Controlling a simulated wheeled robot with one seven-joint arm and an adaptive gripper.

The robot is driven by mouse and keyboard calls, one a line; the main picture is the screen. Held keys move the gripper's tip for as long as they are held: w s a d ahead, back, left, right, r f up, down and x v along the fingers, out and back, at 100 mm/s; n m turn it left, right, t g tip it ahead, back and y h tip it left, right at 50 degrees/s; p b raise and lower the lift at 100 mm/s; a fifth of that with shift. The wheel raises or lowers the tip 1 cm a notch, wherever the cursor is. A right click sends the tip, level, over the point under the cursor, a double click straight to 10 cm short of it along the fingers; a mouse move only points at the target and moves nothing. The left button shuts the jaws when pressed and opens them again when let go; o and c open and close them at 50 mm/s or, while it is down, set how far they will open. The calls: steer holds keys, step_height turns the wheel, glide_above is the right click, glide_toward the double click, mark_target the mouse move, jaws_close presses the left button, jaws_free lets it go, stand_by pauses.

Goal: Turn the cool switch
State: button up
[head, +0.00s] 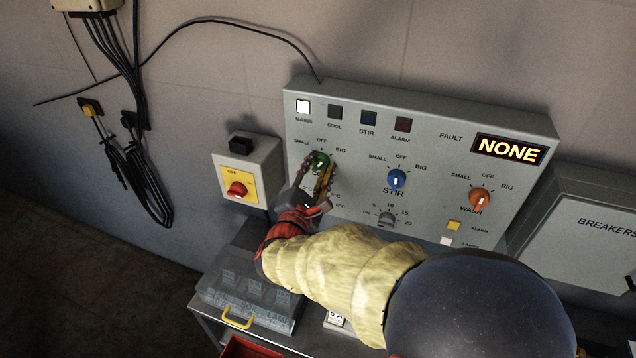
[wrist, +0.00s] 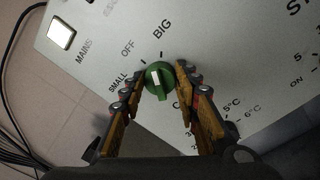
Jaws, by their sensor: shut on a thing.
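The cool switch is a round green knob (head: 320,162) at the left of the grey control panel (head: 440,150), under the labels SMALL, OFF and BIG. My gripper (head: 323,174) reaches up to it from below. In the wrist view the green knob (wrist: 159,80) sits between the two fingertips of my gripper (wrist: 160,77), which is shut on it. Its white mark points up in that view, roughly between OFF and BIG; the exact setting is hard to tell. The cool lamp (head: 335,112) is dark green and looks unlit.
A blue STIR knob (head: 397,179), an orange WASH knob (head: 480,200) and a grey dial (head: 387,219) lie to the right. The MAINS lamp (head: 303,106) is lit; the fault display (head: 509,150) reads NONE.

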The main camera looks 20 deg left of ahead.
steer(key=shift+f+m+b, duration=0.25)
steer(key=shift+m+b, duration=1.15)
steer(key=shift+b, duration=1.3)
steer(key=shift+r+m+b, duration=0.15)
steer(key=shift+m+b, duration=0.15)
steer(key=shift+m, duration=0.2)
steer(key=o, duration=1.1)
steer(key=shift+o, duration=0.3)
steer(key=s, duration=1.2)
steer(key=shift+a+f, duration=0.15)
steer(key=shift+f, duration=0.2)
steer(key=shift+f, duration=0.1)
